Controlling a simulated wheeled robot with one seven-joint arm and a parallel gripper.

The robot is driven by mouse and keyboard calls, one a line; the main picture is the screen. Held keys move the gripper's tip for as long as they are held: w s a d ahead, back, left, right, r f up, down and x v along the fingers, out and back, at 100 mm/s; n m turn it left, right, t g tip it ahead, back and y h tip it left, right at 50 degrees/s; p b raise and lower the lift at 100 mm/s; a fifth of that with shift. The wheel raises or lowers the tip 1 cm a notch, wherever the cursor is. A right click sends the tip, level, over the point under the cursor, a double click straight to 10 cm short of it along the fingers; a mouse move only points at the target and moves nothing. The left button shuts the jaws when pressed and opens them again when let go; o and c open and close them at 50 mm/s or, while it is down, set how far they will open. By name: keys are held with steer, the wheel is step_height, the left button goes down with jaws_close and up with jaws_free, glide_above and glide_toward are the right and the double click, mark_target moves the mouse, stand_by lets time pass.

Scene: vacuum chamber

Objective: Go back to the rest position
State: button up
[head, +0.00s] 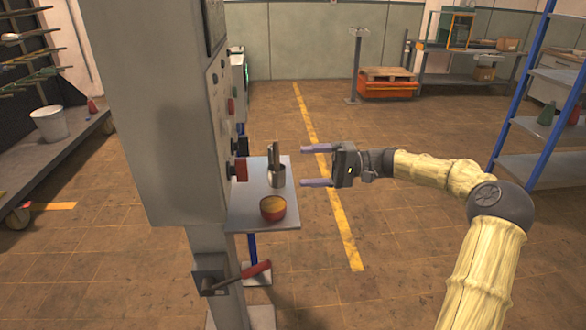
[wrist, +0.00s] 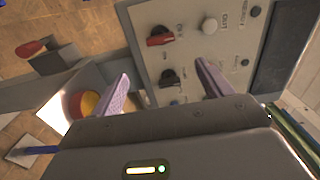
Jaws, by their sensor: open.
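My gripper (head: 316,166) is open and empty, to the right of the grey control cabinet (head: 160,120) in the head view. Its two purple fingers are apart and point left toward the cabinet and its small shelf (head: 285,219). In the wrist view the fingers of my gripper (wrist: 165,88) stand in front of the control panel (wrist: 190,70) with its knobs. On the shelf stand a red bowl with a yellow inside (head: 273,208) and a metal cup (head: 276,176) holding upright items I cannot make out. The bowl (wrist: 84,104) also shows in the wrist view.
A red-handled lever (head: 243,277) sticks out below the shelf. Blue-framed racks (head: 540,135) stand at the right, near my arm. A bench with a white bucket (head: 49,123) is at the left. The floor with the yellow line (head: 325,160) is open behind my gripper.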

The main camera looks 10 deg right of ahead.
steer(key=shift+d, duration=0.3)
steer(key=shift+a, duration=0.1)
steer(key=s+a+f+g+h, duration=0.1)
steer(key=s+a+f+h, duration=0.4)
steer(key=a+f, duration=0.3)
steer(key=s+d+f+h, duration=0.1)
steer(key=s+f+h, duration=0.6)
steer(key=s+f, duration=0.15)
steer(key=s+d+t+h, duration=0.3)
steer(key=s+d+h, duration=0.4)
steer(key=s, duration=0.6)
step_height(320, 180, up, 14)
steer(key=d+y+p, duration=0.1)
steer(key=p, duration=1.2)
steer(key=shift+f, duration=0.15)
